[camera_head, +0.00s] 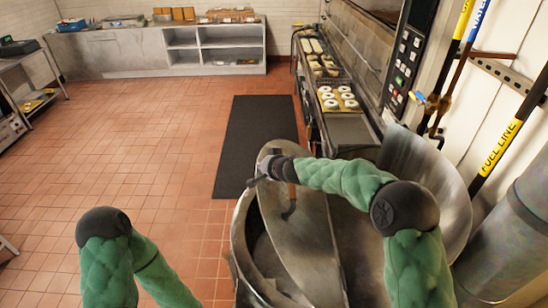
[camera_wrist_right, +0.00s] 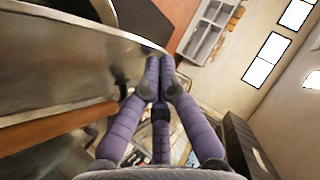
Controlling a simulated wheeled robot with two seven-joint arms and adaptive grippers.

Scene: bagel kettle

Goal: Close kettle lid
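The steel kettle (camera_head: 240,250) stands at the lower middle of the head view. A flat metal lid panel (camera_head: 310,240) lies sloping across its opening, and a curved metal panel (camera_head: 425,175) stands raised at its right. My right gripper (camera_head: 256,181) is at the kettle's far left rim. In the right wrist view, the fingertips of my right gripper (camera_wrist_right: 160,64) are close together beside a large metal surface (camera_wrist_right: 60,65), with nothing clear between them. Whether they touch the metal cannot be told. My left arm shows at the lower left, but its gripper is out of view.
A black mat (camera_head: 255,140) lies on the tiled floor beyond the kettle. Trays of bagels (camera_head: 338,99) rest on the equipment behind it. A control panel (camera_head: 408,55) and pipes line the right wall.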

